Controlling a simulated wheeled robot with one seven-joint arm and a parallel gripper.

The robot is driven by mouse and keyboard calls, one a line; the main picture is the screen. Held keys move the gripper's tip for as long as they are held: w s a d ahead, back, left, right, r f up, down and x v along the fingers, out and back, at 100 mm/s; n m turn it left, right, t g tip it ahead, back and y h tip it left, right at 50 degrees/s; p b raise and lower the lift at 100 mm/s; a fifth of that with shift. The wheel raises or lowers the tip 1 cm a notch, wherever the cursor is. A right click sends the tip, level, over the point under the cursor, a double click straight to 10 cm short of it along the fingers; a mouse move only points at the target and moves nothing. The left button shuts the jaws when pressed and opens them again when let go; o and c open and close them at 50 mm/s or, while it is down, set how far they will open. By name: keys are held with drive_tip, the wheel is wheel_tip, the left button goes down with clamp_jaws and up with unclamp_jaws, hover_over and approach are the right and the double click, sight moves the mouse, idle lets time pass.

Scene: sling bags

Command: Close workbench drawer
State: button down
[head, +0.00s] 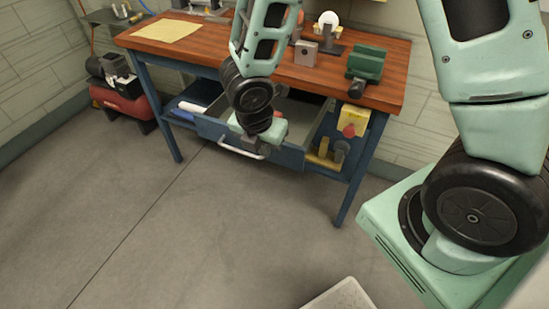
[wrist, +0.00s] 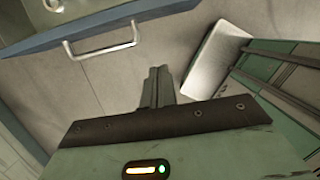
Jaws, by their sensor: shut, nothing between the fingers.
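The workbench (head: 390,92) has a wooden top and blue legs. Its blue drawer (head: 291,157) is pulled out, and its grey inside shows behind my arm. A pale bar handle (head: 240,152) is on the drawer front. In the wrist view the drawer front (wrist: 105,22) runs across the upper left, with the handle (wrist: 100,46) below it. My gripper (head: 265,152) is at the drawer front, just right of the handle in the head view. In the wrist view its fingers (wrist: 158,78) are together and empty, apart from the handle. My arm hides part of the drawer.
A green vise (head: 367,62) and a yellow sheet (head: 168,31) are on the benchtop. A red compressor (head: 122,103) stands at the left wall. A pale tray-like object (head: 342,295) is on the floor near my base. The floor before the drawer is clear.

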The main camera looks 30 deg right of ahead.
sight(275, 153)
drive_tip(key=w+d+f, duration=0.1)
drive_tip(key=f, duration=0.1)
drive_tip(key=w+d+f+b, duration=0.1)
drive_tip(key=f, duration=0.2)
drive_tip(key=d+f, duration=0.2)
drive_tip(key=shift+w+f+b, duration=0.3)
drive_tip(key=shift+w+f, duration=0.1)
drive_tip(key=shift+w+d+f, duration=0.1)
drive_tip(key=shift+w+d, duration=0.3)
drive_tip(key=shift+d, duration=0.05)
drive_tip(key=w+d+p, duration=0.4)
drive_tip(key=d, duration=0.1)
drive_tip(key=w+d+p, duration=0.4)
drive_tip(key=d, duration=0.2)
drive_tip(key=w+d+p, duration=0.4)
drive_tip(key=d+p, duration=0.1)
drive_tip(key=d, duration=0.1)
drive_tip(key=shift+w+d, duration=0.75)
drive_tip(key=shift+d, duration=0.1)
drive_tip(key=shift+a, duration=0.1)
